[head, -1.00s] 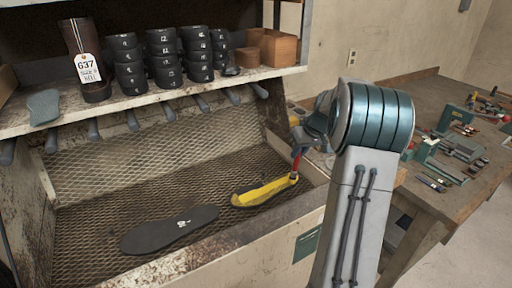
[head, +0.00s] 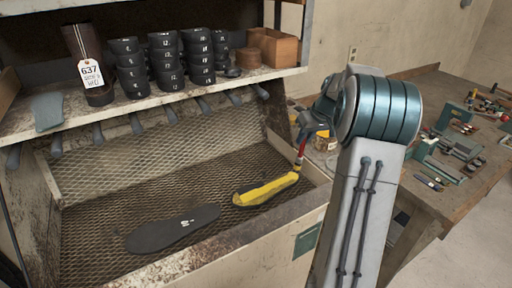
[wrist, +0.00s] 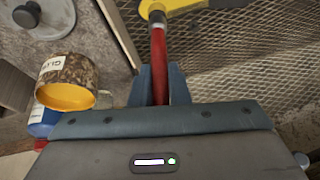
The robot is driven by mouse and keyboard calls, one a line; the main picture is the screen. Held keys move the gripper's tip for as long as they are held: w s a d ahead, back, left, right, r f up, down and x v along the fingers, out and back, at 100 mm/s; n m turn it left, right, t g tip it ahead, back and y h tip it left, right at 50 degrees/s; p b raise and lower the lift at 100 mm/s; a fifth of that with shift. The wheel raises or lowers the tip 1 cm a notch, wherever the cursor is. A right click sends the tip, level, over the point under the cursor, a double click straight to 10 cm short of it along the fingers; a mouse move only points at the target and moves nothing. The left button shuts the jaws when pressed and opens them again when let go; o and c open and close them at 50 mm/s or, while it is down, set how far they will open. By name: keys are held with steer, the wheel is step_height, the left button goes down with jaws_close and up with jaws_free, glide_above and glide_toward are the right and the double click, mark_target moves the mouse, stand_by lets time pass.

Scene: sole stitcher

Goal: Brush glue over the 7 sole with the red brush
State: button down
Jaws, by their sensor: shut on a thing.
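My gripper (wrist: 152,88) is shut on the red brush (wrist: 158,55), whose red handle stands between the fingers in the wrist view. In the head view the red brush (head: 301,152) hangs down to the right end of a sole coated in yellow glue (head: 265,190). Its tip appears to meet the yellow; exact contact is hard to tell. The coated sole's number is hidden. A dark bare sole (head: 165,234) lies to its left, its small white mark too small to read surely. The glue pot (wrist: 68,80) stands beside the brush, yellow inside.
Both soles lie on the mesh floor of a bench tray (head: 235,240) with raised rims. Above is a shelf (head: 150,100) with stacked black numbered cups and a tagged boot shaft (head: 88,80). A blue bottle (wrist: 42,122) stands near the pot. A tool table (head: 440,195) is at right.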

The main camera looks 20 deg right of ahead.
steer(key=shift+r+p, duration=0.65)
steer(key=shift+r, duration=0.6)
step_height(320, 180, up, 6)
steer(key=p, duration=0.4)
stand_by(0.8)
